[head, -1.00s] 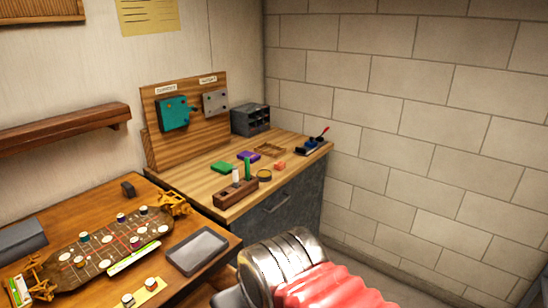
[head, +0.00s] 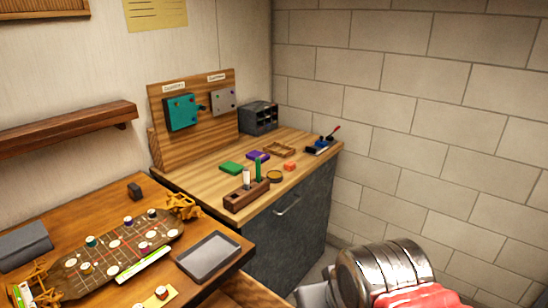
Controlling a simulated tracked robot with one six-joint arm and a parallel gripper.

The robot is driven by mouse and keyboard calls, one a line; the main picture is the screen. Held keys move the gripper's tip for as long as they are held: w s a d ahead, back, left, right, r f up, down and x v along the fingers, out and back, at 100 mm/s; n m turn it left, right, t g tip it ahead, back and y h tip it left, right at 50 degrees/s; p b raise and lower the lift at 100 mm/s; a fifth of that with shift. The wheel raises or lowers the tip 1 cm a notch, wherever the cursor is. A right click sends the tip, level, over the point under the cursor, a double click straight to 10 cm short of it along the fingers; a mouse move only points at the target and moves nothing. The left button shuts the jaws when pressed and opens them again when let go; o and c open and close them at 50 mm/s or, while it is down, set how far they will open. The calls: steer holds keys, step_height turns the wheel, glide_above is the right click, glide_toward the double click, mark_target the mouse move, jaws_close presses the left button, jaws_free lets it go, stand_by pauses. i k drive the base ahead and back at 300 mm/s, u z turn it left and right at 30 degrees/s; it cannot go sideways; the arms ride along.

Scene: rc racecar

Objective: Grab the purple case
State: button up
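The purple case (head: 258,155) is a small flat piece lying on the light wooden top of the back workbench (head: 215,188). It lies between a green flat piece (head: 232,168) and a shallow wooden tray (head: 281,149). Part of my arm shows at the lower right, well in front of the bench and apart from the case. My gripper's fingers are not visible.
A wooden holder (head: 247,194) with a green and a white upright item stands in front of the case. An orange block (head: 290,166) and a round dark tin (head: 274,176) lie nearby. A grey tray (head: 208,256) sits on the nearer table.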

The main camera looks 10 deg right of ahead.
mark_target(252, 155)
steer(key=z, duration=1.5)
steer(key=i, duration=2.15)
